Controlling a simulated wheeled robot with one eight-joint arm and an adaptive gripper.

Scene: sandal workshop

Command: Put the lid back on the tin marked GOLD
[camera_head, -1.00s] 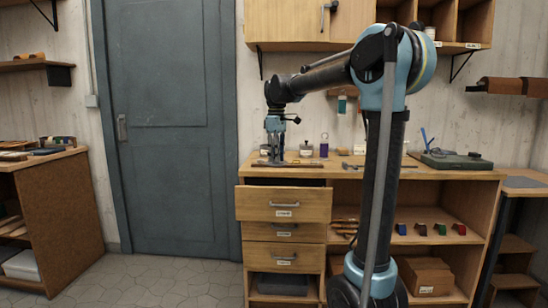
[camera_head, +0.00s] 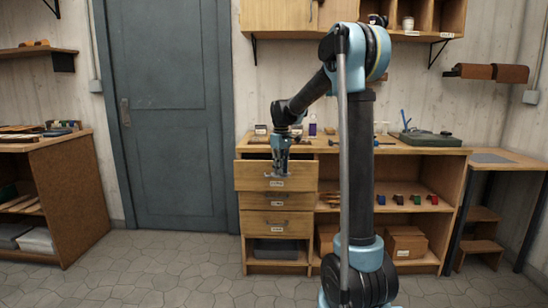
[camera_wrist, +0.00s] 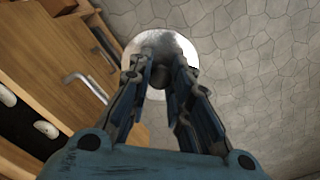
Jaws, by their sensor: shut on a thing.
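My gripper (camera_head: 279,172) hangs in front of the top drawer, below the level of the bench top. In the wrist view my gripper (camera_wrist: 160,72) is shut on the dark knob of a round, shiny metal lid (camera_wrist: 152,42). The lid is over the floor, beside the drawer fronts. In the head view it is too small to make out clearly. Small tins stand at the back left of the bench, one at the left (camera_head: 260,130) and one near the purple bottle (camera_head: 297,130). Their markings cannot be read, so I cannot tell which is GOLD.
The top drawer (camera_head: 245,175) is pulled out a little beneath the bench top (camera_head: 345,147). A purple bottle (camera_head: 312,127) stands among the bench goods. A dark green slab (camera_head: 425,139) lies at the bench's right. The floor (camera_head: 175,270) in front is clear.

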